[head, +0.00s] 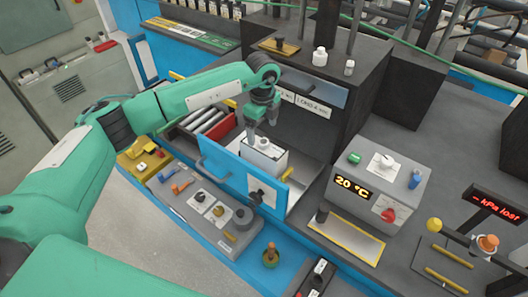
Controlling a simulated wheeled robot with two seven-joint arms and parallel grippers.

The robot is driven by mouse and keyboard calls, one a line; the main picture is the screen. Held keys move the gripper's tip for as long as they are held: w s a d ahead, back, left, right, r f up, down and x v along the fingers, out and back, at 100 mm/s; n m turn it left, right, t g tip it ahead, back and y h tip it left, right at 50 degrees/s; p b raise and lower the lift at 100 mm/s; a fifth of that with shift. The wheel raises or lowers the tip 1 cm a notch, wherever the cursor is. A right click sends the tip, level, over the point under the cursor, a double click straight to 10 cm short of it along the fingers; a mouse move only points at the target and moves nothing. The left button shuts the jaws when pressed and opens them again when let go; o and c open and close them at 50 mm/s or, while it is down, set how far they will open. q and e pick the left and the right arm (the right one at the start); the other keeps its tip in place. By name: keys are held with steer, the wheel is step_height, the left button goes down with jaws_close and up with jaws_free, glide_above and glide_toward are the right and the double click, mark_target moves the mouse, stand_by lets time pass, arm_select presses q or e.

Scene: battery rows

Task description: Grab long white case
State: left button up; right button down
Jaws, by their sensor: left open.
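A white case (265,157) stands in an open bay behind a blue door or drawer front (243,171). Its top carries a small dark and white fitting. My left arm reaches in from the left. My left gripper (261,130) points down, its open fingers just above the top of the case. I cannot tell whether the fingers touch it. The lower part of the case is hidden behind the blue front. My right gripper does not show.
A red tray with silver cylinders (208,122) lies left of the case. A dark cabinet (330,130) rises behind it. A grey control box (212,205) is in front, and a grey unit reading 20 °C (375,190) stands to the right.

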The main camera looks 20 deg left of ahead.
mark_target(264, 146)
arm_select(q)
step_height(264, 146, down, 3)
steer(key=shift+w+r+p, duration=0.1)
steer(key=shift+w+p, duration=0.05)
steer(key=shift+p, duration=0.15)
step_height(264, 146, down, 2)
steer(key=shift+w+f+p, duration=0.1)
steer(key=shift+f+p, duration=0.15)
steer(key=shift+p, duration=0.7)
steer(key=f+p, duration=0.1)
steer(key=f, duration=0.2)
steer(key=shift+w+f, duration=0.15)
steer(key=shift+w, duration=0.05)
steer(key=shift+f, duration=0.2)
steer(key=c, duration=1.3)
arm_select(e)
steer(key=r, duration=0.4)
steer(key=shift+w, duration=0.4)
